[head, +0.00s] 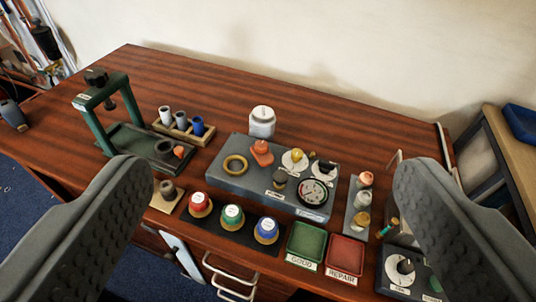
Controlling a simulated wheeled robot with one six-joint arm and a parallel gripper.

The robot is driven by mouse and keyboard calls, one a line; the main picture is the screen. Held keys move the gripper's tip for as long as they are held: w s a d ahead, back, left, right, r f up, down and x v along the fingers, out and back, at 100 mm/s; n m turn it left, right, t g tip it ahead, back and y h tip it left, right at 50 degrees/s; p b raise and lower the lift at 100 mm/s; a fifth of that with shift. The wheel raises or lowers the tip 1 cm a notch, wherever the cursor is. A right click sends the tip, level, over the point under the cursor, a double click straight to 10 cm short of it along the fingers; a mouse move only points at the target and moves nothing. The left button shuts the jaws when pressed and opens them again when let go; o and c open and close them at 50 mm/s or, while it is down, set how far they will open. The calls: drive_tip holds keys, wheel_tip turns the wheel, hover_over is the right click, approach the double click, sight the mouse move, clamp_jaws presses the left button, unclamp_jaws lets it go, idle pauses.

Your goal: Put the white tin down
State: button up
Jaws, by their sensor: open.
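The white tin (262,122) stands upright on the brown wooden bench (300,104), just behind the grey fixture block. It looks like a white jar with a lid. My gripper (272,190) is open, its two dark grey fingers spread wide at the left and right of the picture. Nothing is between the fingertips, and the tin is apart from them, farther off and between them in the picture. The tin's lower edge is partly hidden by the block.
The grey block (225,178) carries a brass ring, knobs and a gauge. A green press (104,112) stands at left. Red, green and blue capped tins (232,217) line the front, beside green GOOD (305,243) and red REPAIR (345,254) trays. The bench's back strip is clear.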

drive_tip(key=w+d+f+n+g+y, duration=0.15)
drive_tip(key=w+f, duration=0.25)
drive_tip(key=w, duration=0.5)
drive_tip(key=w+d+f+n+g, duration=0.1)
drive_tip(key=w+f+g, duration=0.25)
drive_tip(key=w, duration=0.45)
drive_tip(key=n+g+y, duration=0.2)
drive_tip(key=n+y, duration=0.1)
approach(266, 115)
drive_tip(key=shift+y, duration=0.25)
drive_tip(key=x, duration=0.6)
drive_tip(key=shift+w+f, duration=0.2)
drive_tip(key=shift+w, duration=0.15)
drive_tip(key=shift+f+x, duration=0.25)
drive_tip(key=shift+x, duration=2.4)
drive_tip(key=shift+s+d+r, duration=0.1)
drive_tip(key=shift+s, duration=0.1)
drive_tip(key=c, duration=1.4)
